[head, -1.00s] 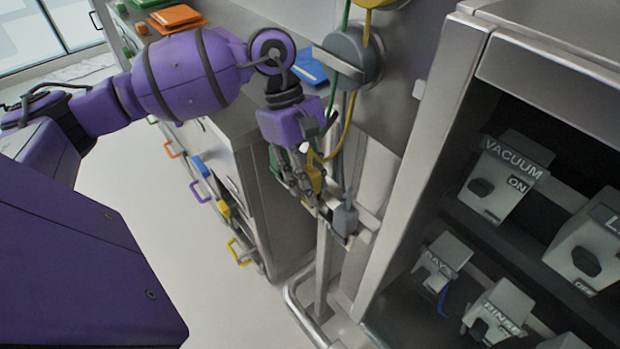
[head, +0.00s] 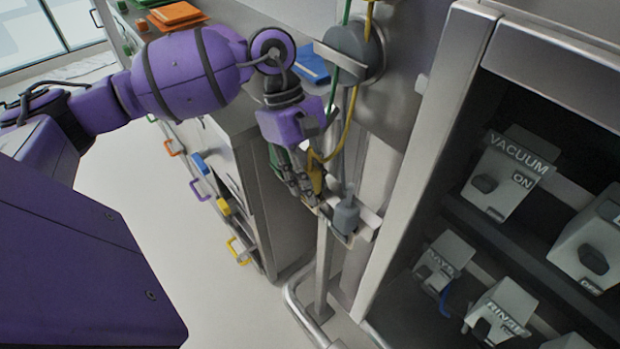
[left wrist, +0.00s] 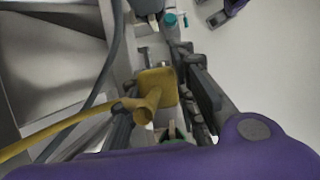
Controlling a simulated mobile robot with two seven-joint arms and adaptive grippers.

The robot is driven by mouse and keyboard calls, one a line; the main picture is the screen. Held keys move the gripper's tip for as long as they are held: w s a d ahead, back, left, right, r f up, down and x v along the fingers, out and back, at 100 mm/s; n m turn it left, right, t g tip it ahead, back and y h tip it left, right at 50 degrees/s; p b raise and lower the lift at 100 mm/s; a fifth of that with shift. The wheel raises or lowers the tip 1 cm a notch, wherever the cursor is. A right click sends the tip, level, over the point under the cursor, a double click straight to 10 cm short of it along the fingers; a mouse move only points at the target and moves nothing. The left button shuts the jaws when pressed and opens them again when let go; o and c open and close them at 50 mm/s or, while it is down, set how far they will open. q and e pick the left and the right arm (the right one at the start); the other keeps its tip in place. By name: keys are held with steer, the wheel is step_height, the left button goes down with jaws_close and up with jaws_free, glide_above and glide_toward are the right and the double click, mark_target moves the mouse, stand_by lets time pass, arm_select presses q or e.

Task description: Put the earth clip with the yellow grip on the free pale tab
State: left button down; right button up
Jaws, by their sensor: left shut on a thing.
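My left gripper (head: 302,182) points down beside the steel post and is shut on the earth clip with the yellow grip (head: 316,172). In the left wrist view the yellow grip (left wrist: 157,86) lies between the two fingers, with its yellow cable (left wrist: 50,135) running off to the left. A grey clip (head: 346,214) sits just right of my fingertips, at a small metal bracket (head: 368,222). The free pale tab is not clearly distinguishable; fingers and clips hide part of the bracket. My right gripper is not in view.
A grey round cable holder (head: 352,52) carries green and yellow cables above the gripper. A steel cabinet with labelled switch boxes (head: 508,175) stands close on the right. A drawer bench with coloured handles (head: 228,160) is behind my left arm. Floor at left is clear.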

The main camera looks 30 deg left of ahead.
arm_select(q)
steer(key=shift+f, duration=0.1)
steer(key=c, duration=1.3)
jaws_free()
steer(key=shift+c, duration=0.2)
steer(key=v, duration=1.2)
